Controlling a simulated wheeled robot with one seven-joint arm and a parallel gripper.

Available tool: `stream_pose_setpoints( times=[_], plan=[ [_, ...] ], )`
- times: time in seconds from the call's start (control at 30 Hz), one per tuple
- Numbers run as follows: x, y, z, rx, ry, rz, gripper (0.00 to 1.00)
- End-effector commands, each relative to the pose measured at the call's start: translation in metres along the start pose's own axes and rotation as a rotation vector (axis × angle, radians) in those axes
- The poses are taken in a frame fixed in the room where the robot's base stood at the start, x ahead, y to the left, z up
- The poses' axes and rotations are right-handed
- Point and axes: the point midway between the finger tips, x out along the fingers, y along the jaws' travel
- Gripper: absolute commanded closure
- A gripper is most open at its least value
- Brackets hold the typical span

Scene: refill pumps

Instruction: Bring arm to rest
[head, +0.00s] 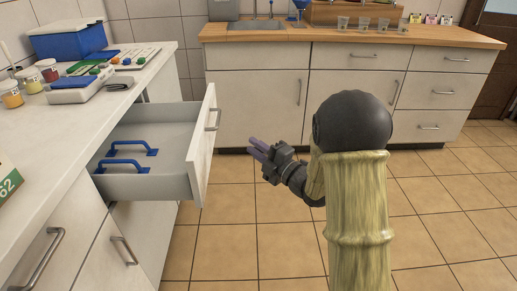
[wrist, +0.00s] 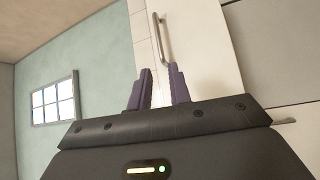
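My gripper (head: 259,149) is in front of me in the head view, to the right of the open drawer's front and apart from it. Its purple fingers point to the left. In the wrist view my gripper (wrist: 159,88) shows two purple fingers with a gap between them and nothing held. A cabinet front with a metal handle (wrist: 159,38) lies beyond the fingers there.
The open drawer (head: 202,148) at the left holds two blue handle-shaped things (head: 123,165). The left counter (head: 60,135) carries a blue box (head: 68,42), jars and a tray. A wooden-topped counter (head: 430,37) stands at the back. The tiled floor is clear.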

Motion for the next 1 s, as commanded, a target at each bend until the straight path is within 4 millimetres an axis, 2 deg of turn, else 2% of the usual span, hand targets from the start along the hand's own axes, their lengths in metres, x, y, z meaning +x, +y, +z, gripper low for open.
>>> stream_pose_setpoints(
  times=[0.13,0.57,0.77,1.0],
  plan=[
    [-0.008,0.0,-0.001,0.0,0.001,0.001,0.8],
    [-0.009,-0.001,0.004,0.032,-0.041,-0.03,0.8],
    [-0.024,-0.011,0.025,0.203,-0.248,-0.156,0.8],
    [-0.07,-0.03,0.045,0.523,-0.599,-0.298,0.8]
  ],
)
